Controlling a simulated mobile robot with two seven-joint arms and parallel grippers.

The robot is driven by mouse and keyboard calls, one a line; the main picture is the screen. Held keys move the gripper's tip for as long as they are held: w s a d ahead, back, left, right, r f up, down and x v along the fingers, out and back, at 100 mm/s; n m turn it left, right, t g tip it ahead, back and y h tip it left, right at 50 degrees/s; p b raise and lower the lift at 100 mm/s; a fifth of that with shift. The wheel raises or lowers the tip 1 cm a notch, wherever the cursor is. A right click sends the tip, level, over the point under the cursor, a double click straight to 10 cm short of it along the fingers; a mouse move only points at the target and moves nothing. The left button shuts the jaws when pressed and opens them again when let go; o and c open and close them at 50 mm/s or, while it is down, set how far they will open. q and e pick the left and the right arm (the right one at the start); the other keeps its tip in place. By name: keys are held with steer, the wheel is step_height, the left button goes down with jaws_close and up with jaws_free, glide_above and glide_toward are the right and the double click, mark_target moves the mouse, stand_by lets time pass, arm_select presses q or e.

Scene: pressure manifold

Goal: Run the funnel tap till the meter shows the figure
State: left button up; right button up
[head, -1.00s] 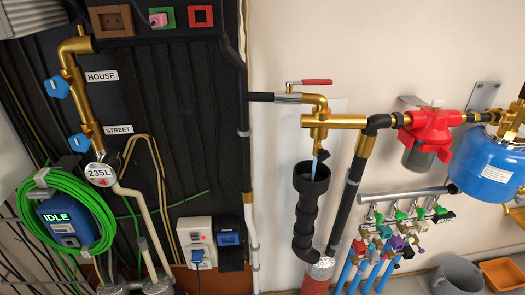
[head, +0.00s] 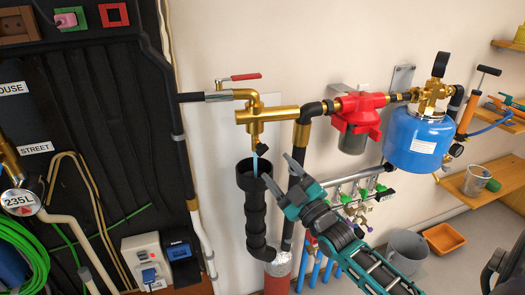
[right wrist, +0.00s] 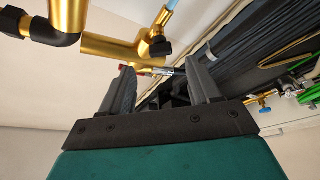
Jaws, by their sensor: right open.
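The tap's red lever (head: 239,77) sits above the brass pipe (head: 264,114) in the head view, lying roughly level. Below the brass body, a thin bluish stream (head: 255,166) shows over the black funnel (head: 254,182). The round meter (head: 19,202) reads 235L at the left edge. My right gripper (head: 277,179) is open and empty, just right of the funnel mouth and below the brass body. In the right wrist view its two fingers (right wrist: 160,88) stand apart, with the brass fitting (right wrist: 115,45) beyond them. My left gripper is not in view.
A red filter (head: 357,115) and a blue tank (head: 420,138) hang right of the brass pipe. A valve manifold (head: 350,182) is behind my right arm. A grey bucket (head: 405,250) and an orange tray (head: 443,238) stand on the floor at right.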

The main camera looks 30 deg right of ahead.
mark_target(263, 154)
steer(key=x, duration=0.8)
steer(key=shift+c, duration=0.2)
steer(key=shift+a, duration=0.1)
steer(key=c, duration=1)
steer(key=shift+m, duration=0.4)
steer(key=m+h, duration=0.2)
steer(key=m, duration=0.2)
steer(key=shift+t+p, duration=0.35)
steer(key=shift+t, duration=0.05)
steer(key=shift+m+h+p, duration=0.25)
steer(key=shift+m+h, duration=0.6)
steer(key=shift+m, duration=0.8)
steer(key=shift+m+h+p, duration=0.25)
steer(key=shift+m+h, duration=0.6)
steer(key=shift+m, duration=0.8)
